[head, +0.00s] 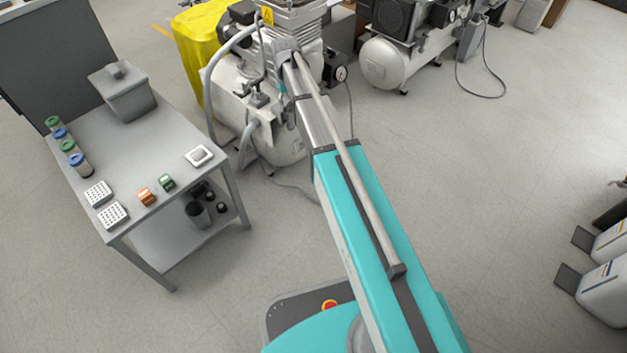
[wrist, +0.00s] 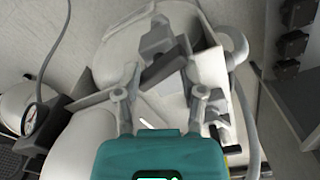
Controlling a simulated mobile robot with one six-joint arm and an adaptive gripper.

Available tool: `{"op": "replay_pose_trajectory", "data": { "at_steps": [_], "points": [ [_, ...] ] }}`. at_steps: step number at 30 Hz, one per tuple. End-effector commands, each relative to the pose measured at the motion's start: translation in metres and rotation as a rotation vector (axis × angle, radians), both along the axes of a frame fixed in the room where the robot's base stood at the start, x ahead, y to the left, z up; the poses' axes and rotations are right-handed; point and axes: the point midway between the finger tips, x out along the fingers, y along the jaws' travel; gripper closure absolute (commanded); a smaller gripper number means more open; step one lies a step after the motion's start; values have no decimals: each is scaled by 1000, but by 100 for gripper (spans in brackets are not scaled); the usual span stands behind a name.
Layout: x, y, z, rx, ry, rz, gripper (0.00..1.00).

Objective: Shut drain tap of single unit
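A white compressor (head: 262,125) with a grey finned head stands past the end of my arm, a yellow panel behind its left side. Its white tank (wrist: 85,140) fills much of the wrist view. My gripper (wrist: 160,80) is open over it, with two grey fingers apart. A grey bracket-like part with a dark bar (wrist: 163,68) shows between and beyond the fingertips; I cannot tell whether they touch it. Small fittings (wrist: 215,112) show right of the right finger. I cannot clearly make out the drain tap or its handle position. In the head view my arm hides the gripper.
A grey table (head: 150,175) with jars, trays and a bin stands left of the compressor. Another compressor (head: 388,62) stands behind right. White canisters (head: 605,290) stand at right. The floor between is clear.

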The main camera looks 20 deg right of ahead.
Motion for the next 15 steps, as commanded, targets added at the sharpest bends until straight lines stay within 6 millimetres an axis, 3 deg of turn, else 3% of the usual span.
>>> {"op": "replay_pose_trajectory", "data": {
  "at_steps": [15],
  "points": [
    [0, 0, 0, 0, -1, 344, 49]
  ]
}}
